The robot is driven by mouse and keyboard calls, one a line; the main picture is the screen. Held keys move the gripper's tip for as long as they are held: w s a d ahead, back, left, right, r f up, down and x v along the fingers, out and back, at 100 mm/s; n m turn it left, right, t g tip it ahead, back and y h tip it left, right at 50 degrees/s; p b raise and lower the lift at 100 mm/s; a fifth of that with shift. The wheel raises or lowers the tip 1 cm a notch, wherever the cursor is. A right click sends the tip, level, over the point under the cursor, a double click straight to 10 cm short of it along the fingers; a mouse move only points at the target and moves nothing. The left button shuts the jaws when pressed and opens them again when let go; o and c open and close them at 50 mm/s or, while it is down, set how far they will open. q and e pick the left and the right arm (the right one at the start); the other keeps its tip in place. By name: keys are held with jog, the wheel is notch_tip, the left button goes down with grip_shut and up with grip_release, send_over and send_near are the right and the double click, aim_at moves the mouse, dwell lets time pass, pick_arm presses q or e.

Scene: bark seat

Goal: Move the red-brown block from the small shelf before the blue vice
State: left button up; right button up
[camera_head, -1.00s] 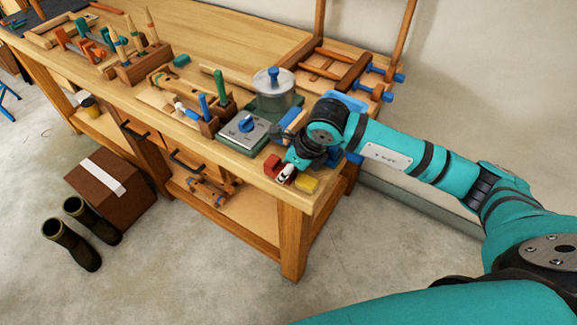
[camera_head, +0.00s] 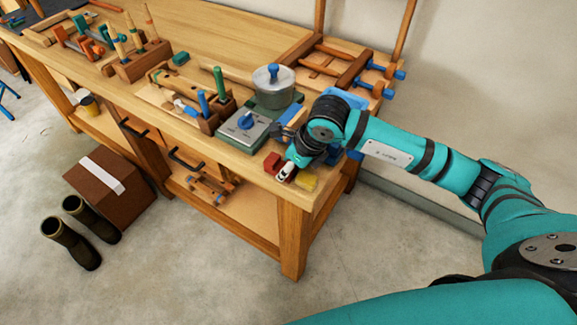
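A small red-brown block (camera_head: 273,163) lies at the front right corner of the workbench, beside a small white item (camera_head: 287,170) and a yellow piece (camera_head: 307,181). My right gripper (camera_head: 284,132) is low over this corner, just behind the red-brown block. Its dark parts point left; its fingertips are too small to tell if they are open or shut. A blue body (camera_head: 345,97), perhaps the vice, shows behind my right wrist and is partly hidden by it. I cannot make out a small shelf under the block. My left gripper is not in view.
Wooden tool holders (camera_head: 137,66) line the bench (camera_head: 215,40). A wooden frame with blue-ended clamps (camera_head: 345,75) stands behind. The bench's back middle is clear.

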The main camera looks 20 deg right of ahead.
jog(key=shift+f+b, duration=0.25)
jog(key=shift+b, duration=0.05)
jog(key=o, duration=1.3)
jog(key=shift+c, duration=0.2)
jog(key=shift+o, duration=0.4)
jog(key=shift+o, duration=1.1)
jog(key=shift+r+p, duration=1.9)
jog(key=shift+r, duration=1.65)
jog(key=shift+a, duration=0.1)
